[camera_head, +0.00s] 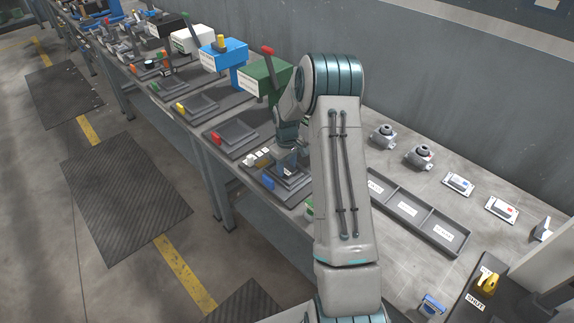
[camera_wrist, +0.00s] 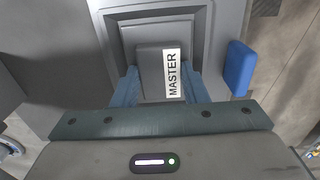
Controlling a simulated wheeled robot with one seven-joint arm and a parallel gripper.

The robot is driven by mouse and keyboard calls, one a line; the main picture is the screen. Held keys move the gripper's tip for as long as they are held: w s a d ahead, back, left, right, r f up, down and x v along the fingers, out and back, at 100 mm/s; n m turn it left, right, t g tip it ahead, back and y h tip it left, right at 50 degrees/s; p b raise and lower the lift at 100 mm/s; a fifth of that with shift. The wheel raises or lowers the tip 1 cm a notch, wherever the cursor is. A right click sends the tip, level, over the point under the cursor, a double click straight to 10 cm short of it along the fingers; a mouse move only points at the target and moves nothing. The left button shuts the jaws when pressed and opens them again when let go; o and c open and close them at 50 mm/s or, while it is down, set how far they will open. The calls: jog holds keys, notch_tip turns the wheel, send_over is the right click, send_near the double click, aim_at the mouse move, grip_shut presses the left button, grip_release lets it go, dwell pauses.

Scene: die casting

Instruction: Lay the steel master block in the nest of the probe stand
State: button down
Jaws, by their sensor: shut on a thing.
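The steel master block (camera_wrist: 150,65) is a grey block with a white "MASTER" label, between the two blue fingers of my gripper (camera_wrist: 158,84) in the wrist view. My gripper is shut on it. Behind the block is the stepped grey nest of the probe stand (camera_wrist: 205,15), with a blue tab (camera_wrist: 240,68) on its right. The block lies within the nest's outline as seen from the wrist; I cannot tell whether it touches the floor. In the head view my gripper (camera_head: 287,160) is low over the stand with the blue tab (camera_head: 268,182), and the block is hidden.
Similar stands with a red tab (camera_head: 217,138) and a yellow tab (camera_head: 181,107) stand farther along the bench. A green box (camera_head: 262,82) rises behind my gripper. A labelled grey tray (camera_head: 440,238) and several small parts lie to the right of my arm.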

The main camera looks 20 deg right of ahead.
aim_at(287, 168)
jog(key=shift+f, duration=0.2)
jog(key=c, duration=1.1)
grip_release()
jog(key=shift+r, duration=0.1)
notch_tip(287, 168, up, 12)
jog(key=b, duration=0.2)
jog(key=s+a+r, duration=0.4)
jog(key=s+r, duration=0.2)
jog(key=r, duration=0.1)
jog(key=s+a+r+m+t, duration=0.1)
jog(key=s+a+r, duration=0.1)
jog(key=s, duration=0.6)
jog(key=s+a+r+m+t, duration=0.1)
jog(key=s+a+r+m, duration=0.1)
jog(key=s, duration=0.7)
jog(key=s+a+r+m+t, duration=0.1)
jog(key=s+a, duration=0.3)
jog(key=s, duration=0.5)
jog(key=shift+a+r, duration=0.15)
jog(key=shift+r, duration=0.4)
